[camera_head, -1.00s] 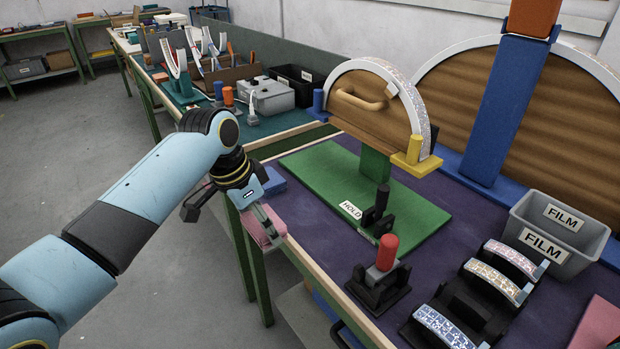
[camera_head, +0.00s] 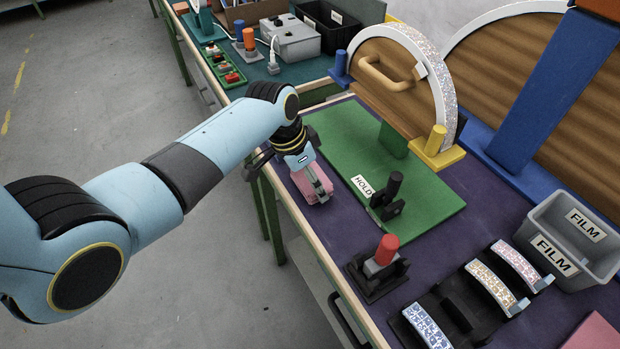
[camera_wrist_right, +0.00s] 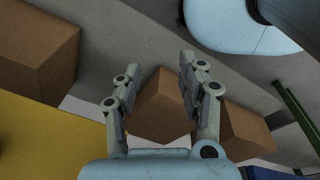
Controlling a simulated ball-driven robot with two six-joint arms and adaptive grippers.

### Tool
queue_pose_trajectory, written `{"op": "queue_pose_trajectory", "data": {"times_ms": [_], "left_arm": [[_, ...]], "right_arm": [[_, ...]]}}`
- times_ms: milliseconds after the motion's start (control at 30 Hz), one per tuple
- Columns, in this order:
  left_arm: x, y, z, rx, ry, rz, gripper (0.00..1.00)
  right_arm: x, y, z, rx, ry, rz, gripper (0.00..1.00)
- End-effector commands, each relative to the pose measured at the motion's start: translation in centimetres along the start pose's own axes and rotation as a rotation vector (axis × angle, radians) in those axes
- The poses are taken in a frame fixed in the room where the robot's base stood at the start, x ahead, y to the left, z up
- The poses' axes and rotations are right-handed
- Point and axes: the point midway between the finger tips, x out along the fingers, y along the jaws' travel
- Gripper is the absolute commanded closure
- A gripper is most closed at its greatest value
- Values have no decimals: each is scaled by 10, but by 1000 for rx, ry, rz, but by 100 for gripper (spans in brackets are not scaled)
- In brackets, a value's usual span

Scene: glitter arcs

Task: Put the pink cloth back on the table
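The pink cloth (camera_head: 314,187) is a small folded bundle in the fingers of my left gripper (camera_head: 318,196), in the head view. The gripper is shut on it over the near-left edge of the purple table top (camera_head: 340,226), left of the green board. I cannot tell whether the cloth touches the table. My right gripper (camera_wrist_right: 160,64) shows only in the right wrist view; its fingers are apart with nothing between them, and cardboard boxes lie beyond.
A red-knobbed clamp (camera_head: 382,262), glittery arc pieces (camera_head: 495,290) and a grey FILM bin (camera_head: 565,240) stand right. Another flat pink piece (camera_head: 594,338) lies at bottom right.

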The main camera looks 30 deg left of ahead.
Motion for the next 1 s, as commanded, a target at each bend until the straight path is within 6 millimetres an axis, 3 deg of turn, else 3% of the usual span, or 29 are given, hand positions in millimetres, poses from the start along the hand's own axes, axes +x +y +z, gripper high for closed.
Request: {"op": "queue_pose_trajectory", "data": {"times_ms": [400,433,567,867,1000], "left_arm": [[8,0,2,0,1,0,46],[8,0,2,0,1,0,16],[7,0,2,0,1,-1,0],[6,0,2,0,1,-1,0],[-10,-1,1,1,2,-2,0]], "right_arm": [[2,4,1,-2,-2,5,60],[2,5,2,-2,-3,5,60],[2,7,3,-4,-5,8,60],[0,9,3,-4,-6,10,60],[-3,9,3,-4,-6,10,60]]}}
